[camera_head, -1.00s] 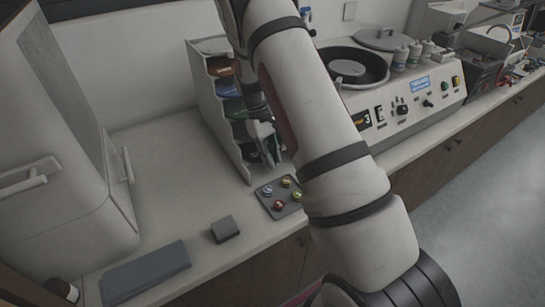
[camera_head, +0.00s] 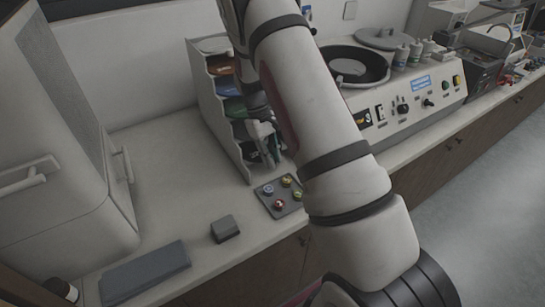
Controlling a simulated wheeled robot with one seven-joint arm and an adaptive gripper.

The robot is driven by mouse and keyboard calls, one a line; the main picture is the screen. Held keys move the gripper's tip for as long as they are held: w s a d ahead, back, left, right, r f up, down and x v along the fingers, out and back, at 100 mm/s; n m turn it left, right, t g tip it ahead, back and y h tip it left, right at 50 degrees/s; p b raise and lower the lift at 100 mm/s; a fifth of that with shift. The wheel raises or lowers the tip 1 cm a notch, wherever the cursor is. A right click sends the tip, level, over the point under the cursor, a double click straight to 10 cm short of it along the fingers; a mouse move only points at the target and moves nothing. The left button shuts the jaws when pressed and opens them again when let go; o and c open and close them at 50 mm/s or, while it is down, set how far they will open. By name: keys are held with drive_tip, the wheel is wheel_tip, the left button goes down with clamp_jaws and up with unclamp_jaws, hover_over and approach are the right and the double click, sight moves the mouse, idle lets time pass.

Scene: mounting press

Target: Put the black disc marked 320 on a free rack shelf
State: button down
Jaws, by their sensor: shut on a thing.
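The rack (camera_head: 222,122) stands on the bench against the wall, with several sloping shelves. Its upper shelves hold an orange-brown disc (camera_head: 221,68) and a blue disc (camera_head: 228,88); a green disc (camera_head: 236,108) lies below them. My gripper (camera_head: 266,143) is at the open front of the rack by the lower shelves, partly hidden behind my arm. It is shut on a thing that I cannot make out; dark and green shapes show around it. The black disc marked 320 cannot be told apart here, and no number is readable.
A grinder-polisher (camera_head: 405,100) with a round black platen stands right of the rack. A small tray (camera_head: 279,197) with several coloured pieces lies before the rack. A grey block (camera_head: 225,229) and a grey mat (camera_head: 146,272) lie nearer. A large white machine (camera_head: 70,150) stands left.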

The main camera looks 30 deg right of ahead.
drive_tip(key=c, duration=1.3)
unclamp_jaws()
drive_tip(key=shift+c, duration=0.2)
drive_tip(key=v, duration=1.2)
drive_tip(key=shift+f, duration=0.1)
